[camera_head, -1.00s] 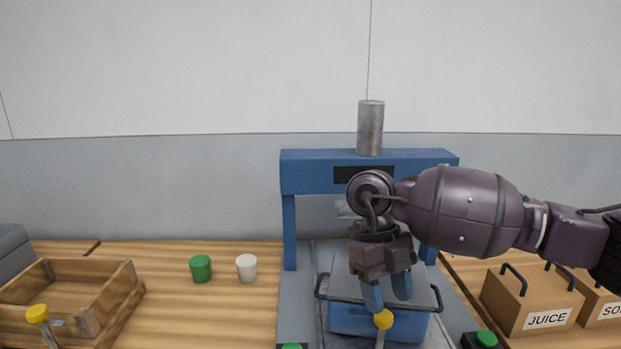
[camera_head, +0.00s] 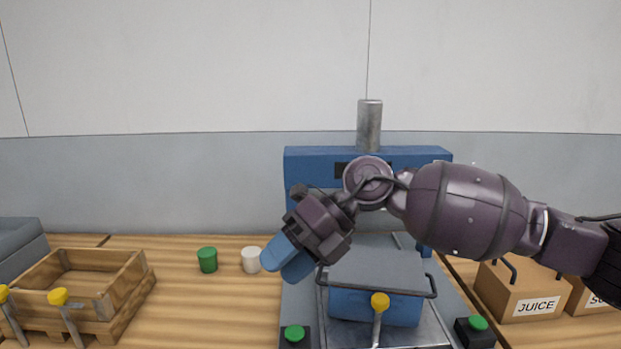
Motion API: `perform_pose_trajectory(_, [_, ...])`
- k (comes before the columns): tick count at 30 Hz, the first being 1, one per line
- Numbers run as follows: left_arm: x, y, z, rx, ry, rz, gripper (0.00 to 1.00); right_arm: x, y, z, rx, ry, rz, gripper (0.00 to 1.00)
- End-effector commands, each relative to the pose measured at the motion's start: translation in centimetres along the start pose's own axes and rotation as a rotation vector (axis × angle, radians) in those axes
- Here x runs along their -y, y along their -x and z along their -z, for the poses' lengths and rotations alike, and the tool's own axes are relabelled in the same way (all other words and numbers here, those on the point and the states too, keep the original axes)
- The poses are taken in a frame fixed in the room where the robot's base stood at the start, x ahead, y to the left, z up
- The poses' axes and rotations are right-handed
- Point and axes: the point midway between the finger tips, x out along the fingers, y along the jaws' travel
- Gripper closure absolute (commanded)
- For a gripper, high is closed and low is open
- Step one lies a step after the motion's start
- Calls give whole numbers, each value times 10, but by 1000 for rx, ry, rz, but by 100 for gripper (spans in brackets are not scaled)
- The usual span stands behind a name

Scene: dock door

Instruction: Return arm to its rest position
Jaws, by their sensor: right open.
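My right arm comes in from the right, in front of the blue press frame (camera_head: 305,170). My right gripper (camera_head: 288,258) is open and empty, its blue fingertips pointing down and to the left. It is above and to the left of the blue box with dark handles (camera_head: 375,305), apart from it as far as I can tell. The gripper and wrist hide part of the press's left post. My left gripper is not in view.
A yellow-knobbed lever (camera_head: 380,303) and green buttons (camera_head: 294,334) stand in front. A green cup (camera_head: 207,260) and a white cup (camera_head: 251,260) are to the left. A wooden crate (camera_head: 135,275) is at far left, and a JUICE box (camera_head: 515,295) at right.

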Motion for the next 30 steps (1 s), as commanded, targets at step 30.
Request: perform_pose_trajectory(30, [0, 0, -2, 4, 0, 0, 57, 145, 56, 15, 1202, -1180, -1233, 51])
